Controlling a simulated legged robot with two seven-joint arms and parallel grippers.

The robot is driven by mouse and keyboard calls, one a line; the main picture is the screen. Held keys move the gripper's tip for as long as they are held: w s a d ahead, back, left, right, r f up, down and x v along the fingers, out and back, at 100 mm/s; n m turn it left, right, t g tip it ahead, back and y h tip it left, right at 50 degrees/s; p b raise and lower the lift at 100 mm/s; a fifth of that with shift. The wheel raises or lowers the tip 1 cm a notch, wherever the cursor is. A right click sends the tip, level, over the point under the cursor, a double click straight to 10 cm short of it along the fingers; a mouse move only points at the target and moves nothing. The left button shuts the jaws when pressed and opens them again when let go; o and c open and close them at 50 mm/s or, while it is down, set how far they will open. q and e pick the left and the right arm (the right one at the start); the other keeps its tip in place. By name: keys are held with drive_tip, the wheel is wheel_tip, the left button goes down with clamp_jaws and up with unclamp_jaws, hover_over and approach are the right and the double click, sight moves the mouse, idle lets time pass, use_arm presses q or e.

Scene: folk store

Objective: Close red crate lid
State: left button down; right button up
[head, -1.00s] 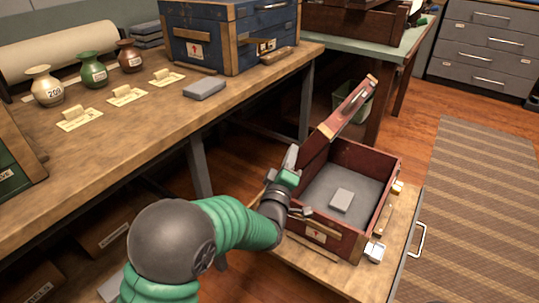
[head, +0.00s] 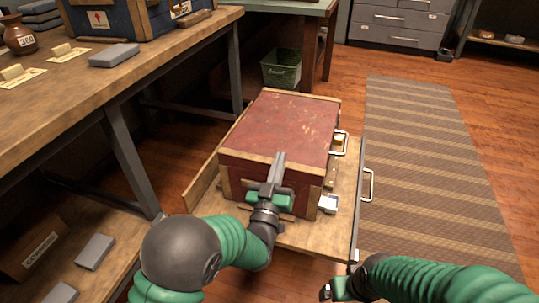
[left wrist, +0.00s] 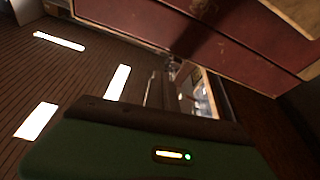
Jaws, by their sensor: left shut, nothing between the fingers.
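The red crate (head: 283,124) stands on a pulled-out wooden board, and its lid lies down over the top, hiding the inside. The lid is worn red with wood-coloured edges. My left gripper (head: 279,158) is shut and empty, its fingertips at the lid's near edge; whether they touch it I cannot tell. In the left wrist view, red crate surfaces (left wrist: 200,40) fill the upper right, close to the gripper. Part of my right gripper (head: 330,291) shows low in the head view, away from the crate; its fingers are unclear.
The wooden board (head: 300,236) has a metal handle (head: 368,186) on its right. A wooden workbench (head: 70,100) stands at the left. A green bin (head: 282,70) is behind the crate. A striped rug (head: 430,170) and open floor lie to the right.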

use_arm(q)
drive_tip(key=shift+s+d+f+m+h+b, duration=0.1)
drive_tip(key=shift+d+f+m+h+b, duration=0.15)
drive_tip(key=shift+f+m, duration=0.35)
drive_tip(key=shift+s+d+f+m+h+b, duration=0.1)
drive_tip(key=shift+d+f+m+h+b, duration=0.1)
drive_tip(key=shift+f+m, duration=0.4)
drive_tip(key=shift+s+d+f+m+h+b, duration=0.15)
drive_tip(key=shift+f+m+h, duration=0.2)
drive_tip(key=shift+f, duration=0.4)
drive_tip(key=shift+w+f, duration=0.1)
